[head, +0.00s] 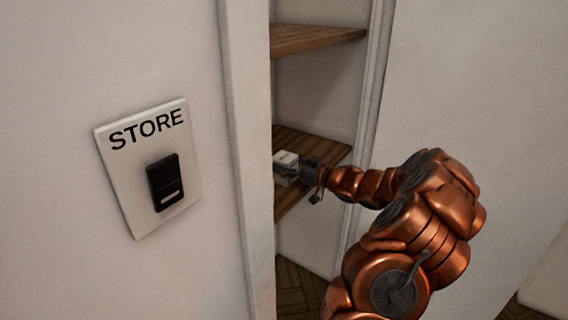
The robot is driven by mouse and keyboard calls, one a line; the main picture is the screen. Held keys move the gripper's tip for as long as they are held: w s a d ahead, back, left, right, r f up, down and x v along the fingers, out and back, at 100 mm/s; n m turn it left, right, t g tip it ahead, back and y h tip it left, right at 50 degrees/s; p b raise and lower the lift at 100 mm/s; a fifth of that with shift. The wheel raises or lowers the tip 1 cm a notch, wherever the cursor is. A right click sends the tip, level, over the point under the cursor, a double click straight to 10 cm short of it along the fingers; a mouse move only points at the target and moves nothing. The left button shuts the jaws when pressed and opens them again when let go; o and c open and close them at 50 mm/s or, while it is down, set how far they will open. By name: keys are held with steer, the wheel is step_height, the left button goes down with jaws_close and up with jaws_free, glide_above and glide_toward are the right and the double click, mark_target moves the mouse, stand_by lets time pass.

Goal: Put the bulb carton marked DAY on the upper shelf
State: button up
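A small white carton (286,166) is at the tip of my gripper (304,171), inside the shelf recess at the lower shelf (318,148). Any marking on it is too small to read. My gripper reaches in from the right. Its fingers are small and dark here, and I cannot tell whether they are closed on the carton or only beside it. I also cannot tell whether the carton rests on the lower shelf or is held just above it. The upper shelf (312,38) is a wooden board; its visible part is bare, and its left part is hidden by the door frame.
A white frame post (247,150) hides the recess's left side. Left of it, a wall plate (150,165) reads STORE and carries a black switch (165,183). A pale wall (470,90) stands to the right. The space between the shelves looks clear on the right.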

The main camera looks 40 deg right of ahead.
steer(key=shift+o, duration=1.4)
